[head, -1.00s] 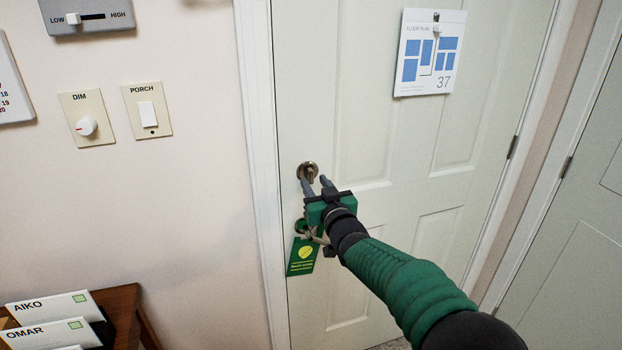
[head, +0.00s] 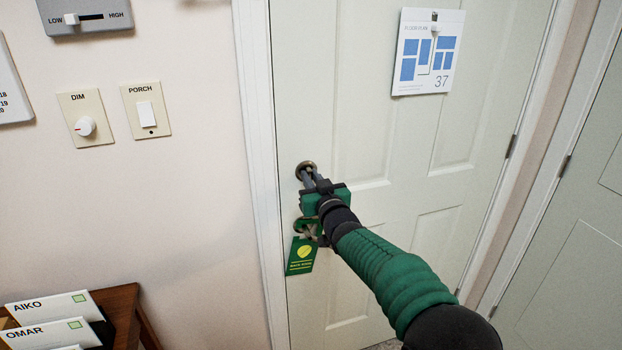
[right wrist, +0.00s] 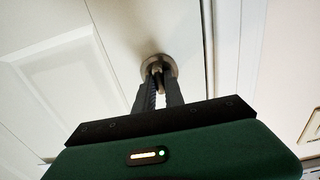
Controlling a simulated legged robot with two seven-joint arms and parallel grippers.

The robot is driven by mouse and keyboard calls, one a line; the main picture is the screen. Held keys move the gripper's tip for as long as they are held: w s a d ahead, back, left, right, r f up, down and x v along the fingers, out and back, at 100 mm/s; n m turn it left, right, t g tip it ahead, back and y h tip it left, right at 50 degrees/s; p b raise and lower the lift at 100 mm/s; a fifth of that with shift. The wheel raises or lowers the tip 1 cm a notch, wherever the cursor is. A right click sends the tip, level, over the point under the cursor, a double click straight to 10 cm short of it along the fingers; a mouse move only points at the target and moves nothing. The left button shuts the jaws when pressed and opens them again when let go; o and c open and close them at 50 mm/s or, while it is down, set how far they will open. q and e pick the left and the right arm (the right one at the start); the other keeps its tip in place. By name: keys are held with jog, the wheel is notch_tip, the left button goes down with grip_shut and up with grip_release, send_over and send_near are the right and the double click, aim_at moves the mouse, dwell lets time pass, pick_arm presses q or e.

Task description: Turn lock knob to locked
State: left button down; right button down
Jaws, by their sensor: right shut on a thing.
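The lock knob (head: 304,166) is a small metal turn piece on a round plate, set in the white door (head: 345,120) near its left edge. In the right wrist view the round plate (right wrist: 158,66) shows just past the fingertips. My right gripper (head: 309,178) is shut on the knob, with a finger on each side of it. In the right wrist view the gripper (right wrist: 157,84) lines up with the plate. The fingers hide most of the knob, so its exact angle is hard to tell. My left gripper is not in view.
A door handle (head: 301,226) with a green hang tag (head: 302,256) sits just below my right gripper. A floor plan sheet (head: 428,52) hangs higher on the door. A dimmer (head: 86,118) and a porch switch (head: 146,110) are on the wall at left.

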jog(key=shift+f+n, duration=0.1)
jog(key=shift+n, duration=0.2)
jog(key=n+b, duration=0.3)
jog(key=n, duration=0.2)
jog(key=n+b, duration=0.3)
jog(key=n, duration=0.3)
jog(key=n+b, duration=0.3)
jog(key=n, duration=0.3)
jog(key=shift+s+a+f+b, duration=0.1)
jog(key=shift+a+f+b, duration=0.15)
jog(key=shift+f+b, duration=0.1)
jog(key=shift+n, duration=0.3)
jog(key=c, duration=1.6)
grip_release()
jog(key=shift+o, duration=0.8)
jog(key=shift+a+r, duration=0.1)
